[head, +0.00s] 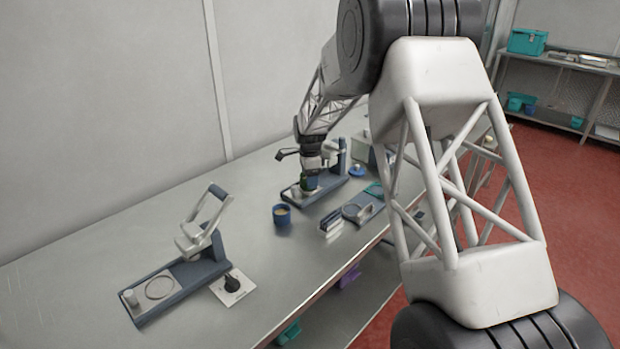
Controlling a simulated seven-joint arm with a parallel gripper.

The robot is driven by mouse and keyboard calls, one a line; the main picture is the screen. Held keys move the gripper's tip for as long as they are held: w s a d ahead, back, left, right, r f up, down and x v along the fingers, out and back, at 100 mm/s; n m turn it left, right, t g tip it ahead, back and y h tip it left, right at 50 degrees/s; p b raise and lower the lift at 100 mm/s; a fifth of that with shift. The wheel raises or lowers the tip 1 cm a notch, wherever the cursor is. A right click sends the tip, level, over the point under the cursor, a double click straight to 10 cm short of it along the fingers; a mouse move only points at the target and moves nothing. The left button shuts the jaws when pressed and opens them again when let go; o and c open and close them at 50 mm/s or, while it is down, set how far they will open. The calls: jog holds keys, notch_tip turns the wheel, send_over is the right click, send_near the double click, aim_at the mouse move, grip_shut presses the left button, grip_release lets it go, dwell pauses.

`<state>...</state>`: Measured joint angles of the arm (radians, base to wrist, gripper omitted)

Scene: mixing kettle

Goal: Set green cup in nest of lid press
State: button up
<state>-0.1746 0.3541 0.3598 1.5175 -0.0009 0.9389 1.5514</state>
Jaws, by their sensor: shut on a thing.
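My gripper (311,176) is at the far part of the bench, pointing down. It is shut on the small dark green cup (308,185), which is partly hidden by the fingers. The cup is over the blue-grey base of a lever device (327,187), which appears to be the lid press. I cannot tell whether the cup touches the base or its nest, as both are small and partly covered here. A similar lever device (203,245) with a ring on its base stands at the near left, away from my gripper.
A black knob on a white plate (233,287) is at the near device.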

jog(key=shift+f, duration=0.25)
dwell(0.4)
jog(key=o, duration=1.2)
jog(key=shift+r, duration=0.1)
jog(key=shift+r, duration=3.4)
